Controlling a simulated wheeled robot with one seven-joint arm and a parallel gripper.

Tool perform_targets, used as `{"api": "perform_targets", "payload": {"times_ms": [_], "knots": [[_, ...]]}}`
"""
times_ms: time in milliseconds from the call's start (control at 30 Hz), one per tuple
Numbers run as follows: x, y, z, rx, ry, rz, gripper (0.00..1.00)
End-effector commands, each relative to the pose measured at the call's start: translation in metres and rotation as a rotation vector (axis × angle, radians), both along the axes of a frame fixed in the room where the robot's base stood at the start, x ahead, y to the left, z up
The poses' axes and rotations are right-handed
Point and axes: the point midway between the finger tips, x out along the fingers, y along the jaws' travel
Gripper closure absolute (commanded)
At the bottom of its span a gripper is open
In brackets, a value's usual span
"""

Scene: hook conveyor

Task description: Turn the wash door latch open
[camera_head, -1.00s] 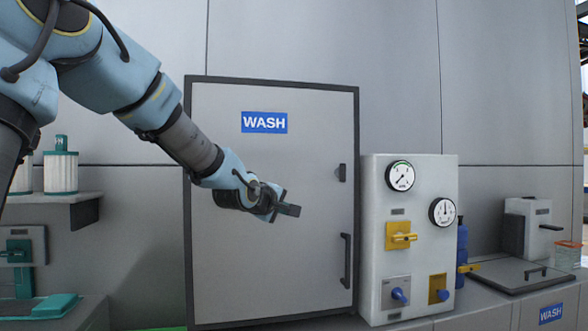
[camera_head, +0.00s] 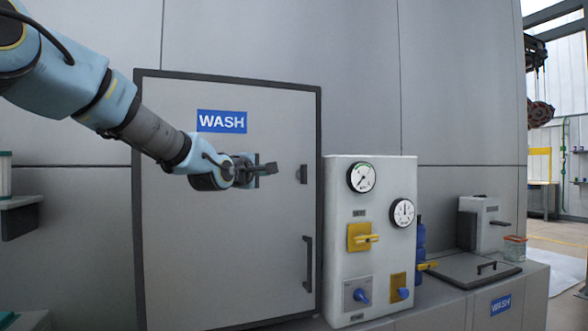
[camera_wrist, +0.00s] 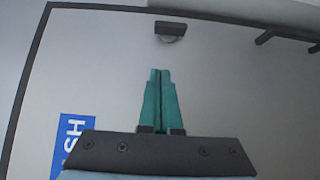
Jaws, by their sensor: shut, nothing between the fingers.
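The grey wash door (camera_head: 225,270) has a dark frame and a blue WASH sign (camera_head: 222,121). It looks closed. A small dark latch (camera_head: 303,174) sits near its right edge, above a vertical black handle (camera_head: 308,263). My gripper (camera_head: 268,168) is in front of the door, left of the latch and apart from it. In the wrist view my gripper's green fingers (camera_wrist: 160,75) are together with nothing between them. They point toward the dark latch (camera_wrist: 171,28), with a gap of door surface between. The handle (camera_wrist: 281,32) shows at the upper right there.
A grey panel (camera_head: 340,230) with gauges, a yellow switch (camera_head: 362,237) and blue knobs stands right of the door. The space before the door is free.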

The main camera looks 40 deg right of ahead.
Motion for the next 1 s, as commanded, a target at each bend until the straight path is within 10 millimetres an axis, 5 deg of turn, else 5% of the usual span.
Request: {"api": "perform_targets", "payload": {"times_ms": [367,500,1000], "knots": [[0.03,-0.072,0.004,0.001,0.004,-0.002,1.0],[0.02,-0.088,0.003,0.001,0.0,-0.004,1.0],[0.015,-0.104,0.0,0.001,0.0,0.0,1.0]]}}
